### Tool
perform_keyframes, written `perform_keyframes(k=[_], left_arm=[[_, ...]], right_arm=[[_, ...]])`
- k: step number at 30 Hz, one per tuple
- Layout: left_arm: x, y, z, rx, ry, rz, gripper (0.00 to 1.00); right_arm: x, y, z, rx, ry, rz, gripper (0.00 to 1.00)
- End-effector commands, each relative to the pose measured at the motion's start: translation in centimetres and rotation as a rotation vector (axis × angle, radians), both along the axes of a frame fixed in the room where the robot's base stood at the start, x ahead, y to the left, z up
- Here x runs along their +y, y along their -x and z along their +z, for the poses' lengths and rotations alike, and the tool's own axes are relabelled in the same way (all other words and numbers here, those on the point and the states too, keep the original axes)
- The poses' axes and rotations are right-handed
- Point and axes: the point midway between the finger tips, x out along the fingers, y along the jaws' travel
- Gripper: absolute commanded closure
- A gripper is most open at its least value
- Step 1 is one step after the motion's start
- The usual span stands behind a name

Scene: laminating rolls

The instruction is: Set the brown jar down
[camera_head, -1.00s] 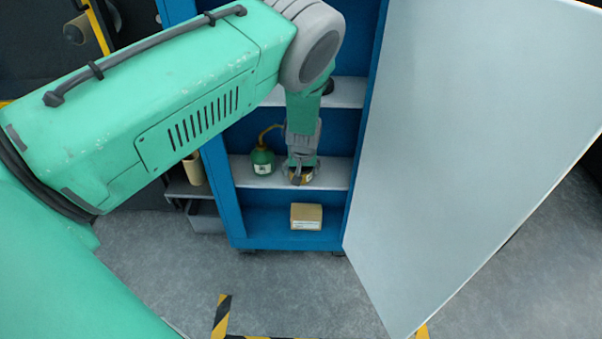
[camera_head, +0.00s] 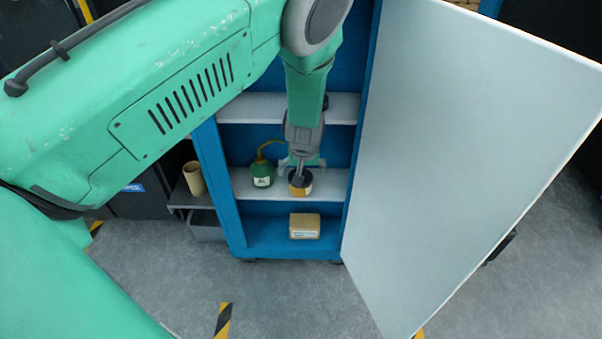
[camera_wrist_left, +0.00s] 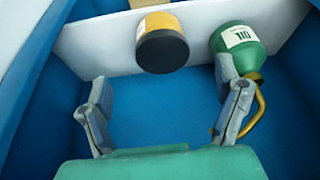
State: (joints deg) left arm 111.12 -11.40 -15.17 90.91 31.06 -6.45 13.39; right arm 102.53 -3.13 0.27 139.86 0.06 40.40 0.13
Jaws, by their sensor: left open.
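The brown jar (camera_head: 300,183), with a dark lid and a yellow-brown label, stands on the middle shelf of the blue cabinet, right of a green oil can (camera_head: 262,175). My right gripper is not in view.
The cabinet's middle shelf (camera_head: 327,183) has free room right of the jar. A cardboard box (camera_head: 305,226) sits on the bottom level. The large pale door (camera_head: 455,150) stands open on the right. A tan roll (camera_head: 194,178) stands left of the cabinet.

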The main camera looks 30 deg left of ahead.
Motion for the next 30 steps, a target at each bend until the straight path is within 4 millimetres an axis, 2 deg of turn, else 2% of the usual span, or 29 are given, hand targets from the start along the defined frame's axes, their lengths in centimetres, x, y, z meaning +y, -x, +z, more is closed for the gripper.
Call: perform_keyframes(k=[1,3,8,13,16,17,19,20,21,24,27,30], left_arm=[[-0.2,0.3,1.0,0.001,0.001,0.000,0.16],[-0.4,0.5,1.8,0.001,0.001,0.000,0.16],[-0.6,0.8,2.7,0.001,0.001,0.001,0.16],[-0.6,1.2,2.5,0.007,-0.001,-0.002,0.16],[-0.2,3.3,1.1,0.035,-0.018,-0.026,0.16],[-0.1,4.4,0.3,0.050,-0.027,-0.041,0.16],[0.3,8.6,-1.9,0.103,-0.050,-0.099,0.16],[0.3,11.1,-3.1,0.134,-0.060,-0.138,0.16],[0.1,14.6,-4.4,0.172,-0.068,-0.200,0.16],[-1.3,22.9,-6.4,0.249,-0.054,-0.367,0.16],[-3.5,29.5,-6.7,0.291,-0.005,-0.509,0.16],[-5.5,34.1,-6.1,0.309,0.050,-0.609,0.16]], right_arm=[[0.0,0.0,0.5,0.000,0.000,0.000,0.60],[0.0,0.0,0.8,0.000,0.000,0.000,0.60],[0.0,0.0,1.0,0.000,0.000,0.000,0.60],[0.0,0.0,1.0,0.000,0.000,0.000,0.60],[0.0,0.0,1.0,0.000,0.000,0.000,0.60],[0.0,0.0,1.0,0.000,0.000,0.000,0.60],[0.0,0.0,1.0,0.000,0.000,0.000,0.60],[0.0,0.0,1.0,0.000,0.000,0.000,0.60],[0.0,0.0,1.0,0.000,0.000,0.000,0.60],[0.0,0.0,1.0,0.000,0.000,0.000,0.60],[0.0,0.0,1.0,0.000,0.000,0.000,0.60],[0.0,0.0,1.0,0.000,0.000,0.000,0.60]])
